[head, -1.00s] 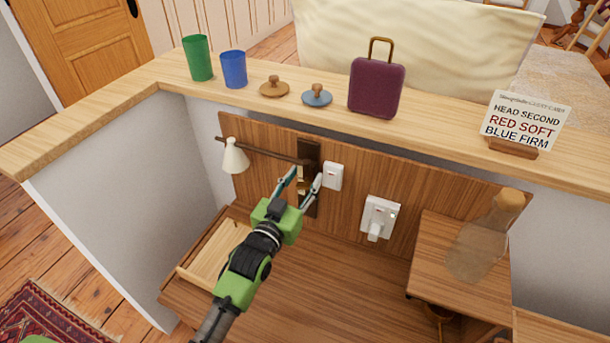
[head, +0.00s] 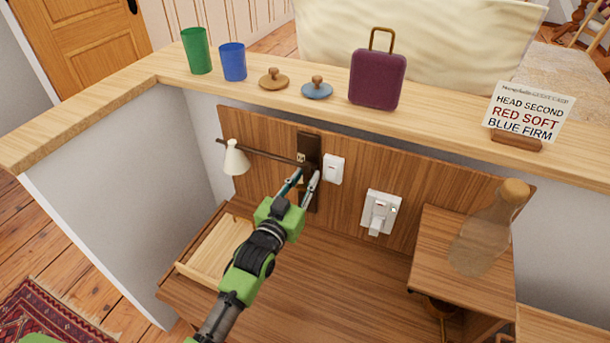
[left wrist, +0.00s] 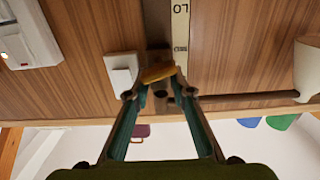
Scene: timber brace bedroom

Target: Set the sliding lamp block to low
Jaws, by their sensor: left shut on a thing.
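The lamp on the wooden back panel has a white shade (head: 235,158) on a dark horizontal arm, joined to a dark vertical rail (head: 309,145). My left gripper (head: 306,174) reaches the rail below the arm. In the left wrist view, the fingertips (left wrist: 158,93) are closed in around a small brass-yellow block (left wrist: 158,74) on the rail. A pale scale strip (left wrist: 180,25) beside it reads "LO", upside down in that view. The fingers mostly hide the block in the head view. My right gripper is not in view.
A white switch (head: 333,169) sits close right of the rail, and a socket with a plug (head: 380,212) further right. A glass bottle (head: 488,232) stands on the small table. An open tray (head: 215,248) lies left.

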